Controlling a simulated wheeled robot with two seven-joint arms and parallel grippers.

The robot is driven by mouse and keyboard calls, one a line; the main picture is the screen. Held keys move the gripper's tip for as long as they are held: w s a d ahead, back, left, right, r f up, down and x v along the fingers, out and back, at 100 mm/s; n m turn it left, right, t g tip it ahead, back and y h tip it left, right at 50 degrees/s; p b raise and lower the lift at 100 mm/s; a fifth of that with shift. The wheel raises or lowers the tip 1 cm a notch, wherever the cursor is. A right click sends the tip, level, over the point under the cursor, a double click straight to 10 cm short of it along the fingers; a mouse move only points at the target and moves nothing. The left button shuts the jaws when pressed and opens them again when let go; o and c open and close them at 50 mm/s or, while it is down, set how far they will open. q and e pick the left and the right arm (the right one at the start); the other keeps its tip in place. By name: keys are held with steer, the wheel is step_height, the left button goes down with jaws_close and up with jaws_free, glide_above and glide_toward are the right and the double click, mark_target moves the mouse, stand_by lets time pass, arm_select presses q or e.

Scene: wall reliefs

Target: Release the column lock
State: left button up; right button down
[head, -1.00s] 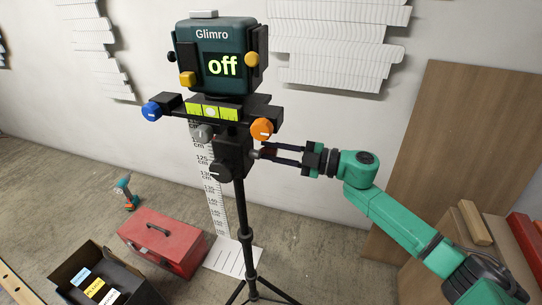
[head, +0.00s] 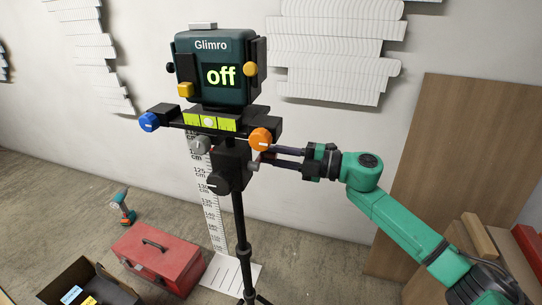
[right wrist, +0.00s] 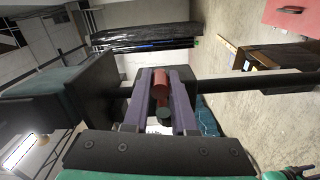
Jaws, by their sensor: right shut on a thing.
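The instrument (head: 213,75) marked "Glimro" and reading "off" stands on a black tripod column (head: 239,220). A black head block (head: 231,165) under it carries a black knob (head: 217,184), a grey knob (head: 200,145) and a short grey shaft on the right. My right gripper (head: 262,158) is just below the orange knob (head: 260,138), at the block's right side. In the right wrist view its fingers are shut around a red-ended cylindrical handle (right wrist: 160,84), which I take as the column lock. The fingers mostly hide it in the head view.
A blue knob (head: 149,122) sticks out on the left. A white height scale (head: 215,225) stands behind the column. A red toolbox (head: 158,258), an open black box (head: 95,285) and a drill (head: 124,206) are on the floor. A wooden panel (head: 440,170) leans at right.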

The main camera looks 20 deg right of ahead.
steer(key=c, duration=0.7)
jaws_free()
steer(key=shift+c, duration=0.2)
steer(key=shift+s+d, duration=0.15)
steer(key=shift+d, duration=0.1)
steer(key=b+v, duration=0.3)
steer(key=v, duration=1.1)
